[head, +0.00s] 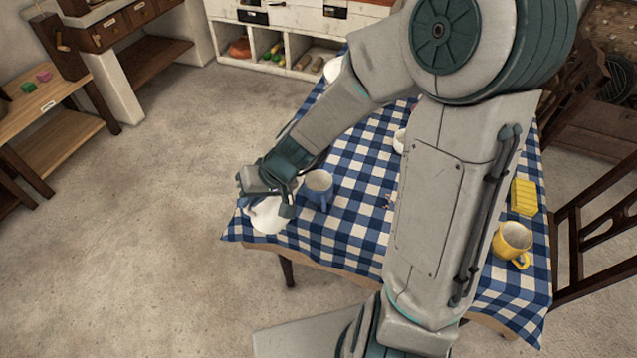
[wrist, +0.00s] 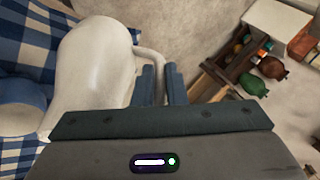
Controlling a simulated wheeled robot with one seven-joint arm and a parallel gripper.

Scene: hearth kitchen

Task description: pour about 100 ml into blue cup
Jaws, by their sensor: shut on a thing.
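The blue cup (head: 319,188) stands on the checkered tablecloth near the table's left corner. Part of it shows at the left edge of the wrist view (wrist: 22,108). A white jug (head: 268,216) is just left of the cup in the head view. In the wrist view the jug (wrist: 92,65) fills the left side, with its handle between my fingers. My gripper (wrist: 160,82) is shut on the handle. The jug's spout and contents are hidden, and I cannot tell whether it touches the cloth or how far it tilts.
The table with its blue and white checkered cloth (head: 357,207) also bears a yellow mug (head: 512,241) and a yellow block-like thing (head: 524,196) at the right. White dishes are partly hidden behind my arm. Chairs stand at the right; the floor at the left is clear.

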